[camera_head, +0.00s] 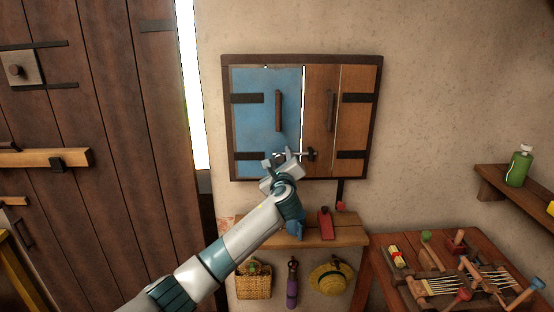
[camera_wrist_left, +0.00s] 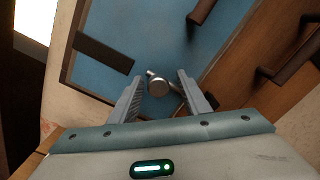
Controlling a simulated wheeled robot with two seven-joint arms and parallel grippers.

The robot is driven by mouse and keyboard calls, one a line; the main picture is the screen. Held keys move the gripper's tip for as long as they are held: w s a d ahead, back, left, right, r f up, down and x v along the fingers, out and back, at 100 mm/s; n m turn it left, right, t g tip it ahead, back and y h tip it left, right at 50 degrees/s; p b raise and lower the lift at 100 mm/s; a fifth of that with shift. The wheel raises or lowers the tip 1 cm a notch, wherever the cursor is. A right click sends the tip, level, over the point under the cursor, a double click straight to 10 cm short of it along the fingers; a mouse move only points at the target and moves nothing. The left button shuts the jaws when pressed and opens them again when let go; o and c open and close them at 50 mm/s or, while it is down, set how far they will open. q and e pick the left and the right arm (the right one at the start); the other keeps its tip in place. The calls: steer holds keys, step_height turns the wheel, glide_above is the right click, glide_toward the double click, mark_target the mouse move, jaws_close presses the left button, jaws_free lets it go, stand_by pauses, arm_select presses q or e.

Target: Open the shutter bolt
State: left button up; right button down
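The window shutter has a blue left leaf (camera_head: 268,125) and a brown wooden right leaf (camera_head: 322,110), both in a dark frame, with a bright thin gap between them. The bolt (camera_head: 303,155) lies low across that gap, with a dark fitting on the brown leaf; my gripper hides part of it. In the left wrist view a round metal bolt knob (camera_wrist_left: 160,87) on a short rod shows between my fingers against the blue leaf. My left gripper (camera_head: 282,157) is open at the bolt, with visible space on both sides of the knob (camera_wrist_left: 160,95). My right gripper is not in view.
A wooden shelf (camera_head: 340,232) below the window holds a red item (camera_head: 326,224) and a blue item (camera_head: 295,228). A basket (camera_head: 254,281), a purple item and a straw hat (camera_head: 331,277) hang beneath. A cluttered table (camera_head: 395,235) stands right; a plank door (camera_head: 120,120) is left.

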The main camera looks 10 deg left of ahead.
arm_select(q)
steer(key=shift+w+d, duration=0.1)
steer(key=shift+d, duration=0.15)
steer(key=shift+s+a, duration=0.15)
steer(key=shift+s, duration=0.05)
steer(key=shift+s+f, duration=0.1)
steer(key=shift+s, duration=0.1)
steer(key=b+v, duration=0.4)
steer(key=v, duration=1.2)
steer(key=shift+s+d+b, duration=0.3)
steer(key=shift+d, duration=0.05)
